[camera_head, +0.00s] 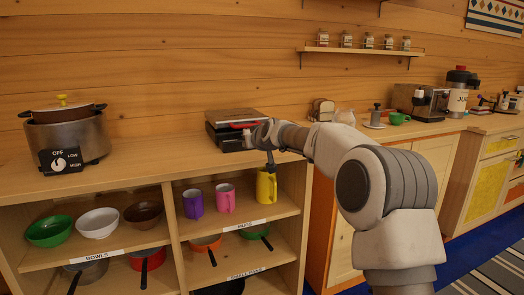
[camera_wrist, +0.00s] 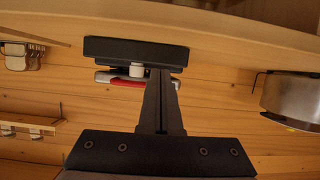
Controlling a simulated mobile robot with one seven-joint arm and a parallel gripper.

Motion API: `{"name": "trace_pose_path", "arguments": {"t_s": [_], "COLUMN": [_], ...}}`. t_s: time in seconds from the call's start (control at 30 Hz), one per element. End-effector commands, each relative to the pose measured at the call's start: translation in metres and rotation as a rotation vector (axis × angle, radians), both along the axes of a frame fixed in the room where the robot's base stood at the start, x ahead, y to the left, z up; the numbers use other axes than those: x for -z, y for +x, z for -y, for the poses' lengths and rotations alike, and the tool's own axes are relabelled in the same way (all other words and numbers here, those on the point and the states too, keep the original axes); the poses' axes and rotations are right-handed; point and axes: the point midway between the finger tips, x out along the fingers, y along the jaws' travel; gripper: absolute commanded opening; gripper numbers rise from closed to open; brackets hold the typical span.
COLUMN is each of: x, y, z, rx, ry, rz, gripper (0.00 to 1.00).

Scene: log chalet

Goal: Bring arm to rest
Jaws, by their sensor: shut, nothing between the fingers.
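My arm reaches from the right over the wooden counter in the head view. My gripper (camera_head: 270,163) is shut and empty, with its dark fingers pointing down at the counter's front edge, just above the yellow mug (camera_head: 266,186). In the wrist view, which is upside down, the shut fingers of my gripper (camera_wrist: 161,78) stand in the middle. A dark press-like appliance (camera_head: 225,130) with a red handle is on the counter behind my gripper. It also shows in the wrist view (camera_wrist: 110,48), partly hidden behind the fingers.
A cooker (camera_head: 85,141) with a lidded pot (camera_head: 62,108) stands at the left of the counter. Below are shelves with bowls (camera_head: 98,222), mugs (camera_head: 193,203) and pans. A coffee machine (camera_head: 418,100) stands at the right. The counter between cooker and appliance is clear.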

Motion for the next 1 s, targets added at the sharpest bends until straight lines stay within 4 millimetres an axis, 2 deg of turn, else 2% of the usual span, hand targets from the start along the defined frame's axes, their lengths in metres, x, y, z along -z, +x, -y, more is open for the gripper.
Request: {"name": "trace_pose_path", "arguments": {"t_s": [0.03, 0.2, 0.37, 0.5, 0.77, 1.0], "x": [-0.011, -0.025, -0.031, -0.031, -0.015, 0.019], "y": [-0.019, -0.079, -0.14, -0.197, -0.308, -0.413], "z": [0.003, 0.02, 0.044, 0.069, 0.12, 0.162], "rx": [-0.004, 0.005, 0.038, 0.082, 0.189, 0.297], "ry": [-0.022, -0.086, -0.132, -0.164, -0.188, -0.173], "rz": [-0.015, -0.098, -0.179, -0.251, -0.388, -0.517], "gripper": [0.0, 0.0, 0.0, 0.0, 0.0, 0.0]}}
